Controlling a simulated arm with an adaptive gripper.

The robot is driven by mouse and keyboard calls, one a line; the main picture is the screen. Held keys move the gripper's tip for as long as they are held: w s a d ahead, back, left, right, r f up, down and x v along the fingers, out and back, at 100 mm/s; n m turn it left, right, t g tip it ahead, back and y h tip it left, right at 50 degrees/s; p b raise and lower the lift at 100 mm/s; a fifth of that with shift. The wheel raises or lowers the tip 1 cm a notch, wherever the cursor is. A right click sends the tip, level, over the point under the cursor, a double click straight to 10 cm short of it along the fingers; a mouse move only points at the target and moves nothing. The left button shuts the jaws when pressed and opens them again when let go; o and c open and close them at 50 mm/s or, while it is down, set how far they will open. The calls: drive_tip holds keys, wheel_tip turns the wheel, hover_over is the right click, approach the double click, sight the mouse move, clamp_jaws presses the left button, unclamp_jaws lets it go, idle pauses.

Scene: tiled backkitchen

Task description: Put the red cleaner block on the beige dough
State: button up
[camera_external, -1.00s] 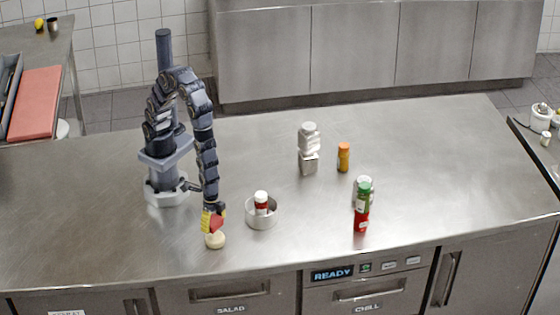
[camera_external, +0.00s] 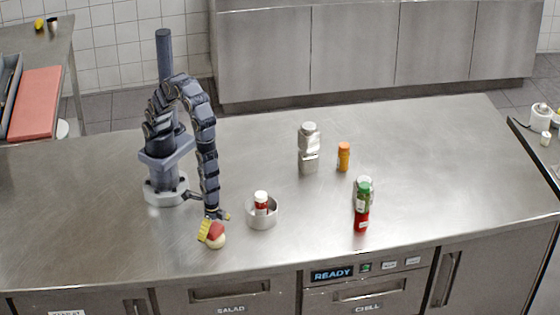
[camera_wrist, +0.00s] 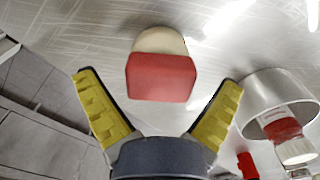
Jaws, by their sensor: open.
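The red cleaner block (camera_external: 216,230) rests on the beige dough (camera_external: 217,242), a pale round lump on the steel counter. In the wrist view the red block (camera_wrist: 161,77) covers most of the dough (camera_wrist: 160,40), whose rounded edge shows above it. My gripper (camera_external: 214,225) is just above the block, with its yellow-padded fingers spread. In the wrist view the open gripper (camera_wrist: 158,105) has a finger on each side, both apart from the block, with nothing between them touching.
A metal bowl (camera_external: 262,220) with a red-and-white bottle (camera_external: 261,201) stands close to the right of my gripper. A white-grey bottle (camera_external: 308,148), an orange bottle (camera_external: 343,157) and a green-and-red bottle (camera_external: 362,207) stand farther right. The counter's left side is clear.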

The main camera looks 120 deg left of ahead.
sight(214, 228)
drive_tip(key=shift+r, duration=0.1)
wheel_tip(214, 228, up, 12)
drive_tip(key=s+a+r, duration=0.4)
drive_tip(key=s+r, duration=0.3)
drive_tip(key=s, duration=0.1)
drive_tip(key=s+a+r+g, duration=0.1)
drive_tip(key=s+a+r, duration=0.4)
drive_tip(key=s+r, duration=0.2)
drive_tip(key=shift+s+a+r+g, duration=0.15)
drive_tip(key=shift+s+r+g, duration=0.2)
drive_tip(key=shift+s, duration=0.6)
